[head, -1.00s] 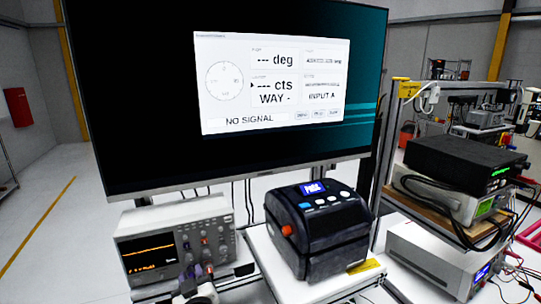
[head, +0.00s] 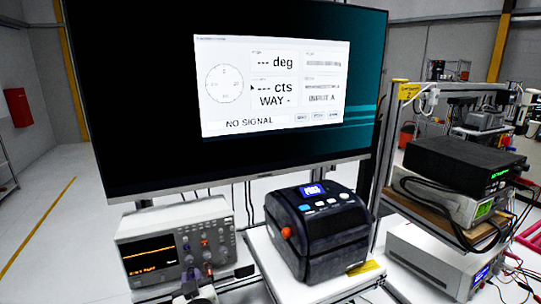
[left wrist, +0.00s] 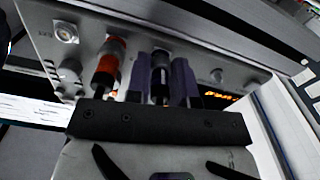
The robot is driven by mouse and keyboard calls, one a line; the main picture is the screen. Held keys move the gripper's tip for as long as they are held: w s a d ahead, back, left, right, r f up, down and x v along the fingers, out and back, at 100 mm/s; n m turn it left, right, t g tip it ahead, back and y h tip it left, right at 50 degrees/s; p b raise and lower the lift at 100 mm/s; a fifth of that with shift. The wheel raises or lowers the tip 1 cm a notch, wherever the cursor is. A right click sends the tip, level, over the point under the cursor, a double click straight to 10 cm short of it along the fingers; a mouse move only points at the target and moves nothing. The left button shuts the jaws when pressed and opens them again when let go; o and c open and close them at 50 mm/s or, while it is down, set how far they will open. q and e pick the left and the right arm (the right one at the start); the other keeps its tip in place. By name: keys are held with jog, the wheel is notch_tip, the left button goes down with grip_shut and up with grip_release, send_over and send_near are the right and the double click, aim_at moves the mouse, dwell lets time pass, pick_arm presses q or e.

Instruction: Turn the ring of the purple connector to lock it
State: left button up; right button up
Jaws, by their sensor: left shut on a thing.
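The purple connector (left wrist: 160,76) shows in the left wrist view as a dark, purple-tinted cylinder at the front panel of the oscilloscope (head: 165,248). My left gripper (left wrist: 160,70) has its two purple-grey fingers on either side of the connector, shut on it. The fingers hide much of the ring, so I cannot tell its turn angle. In the head view my left gripper (head: 198,278) is small and partly cut off at the bottom edge, in front of the oscilloscope's lower right panel. My right gripper is not in view.
An orange connector (left wrist: 110,62) sits close left of the gripped one in the left wrist view. A black label printer (head: 318,235) stands right of the oscilloscope. The monitor (head: 270,90) above reads "NO SIGNAL". Stacked instruments (head: 460,185) stand at the right.

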pick_arm(q)
jog(key=shift+m+p, duration=0.6)
jog(key=shift+m, duration=0.5)
jog(key=shift+m+p, duration=0.8)
jog(key=shift+m, duration=0.4)
jog(key=o, duration=0.5)
jog(key=p+v, duration=0.1)
jog(key=v, duration=0.8)
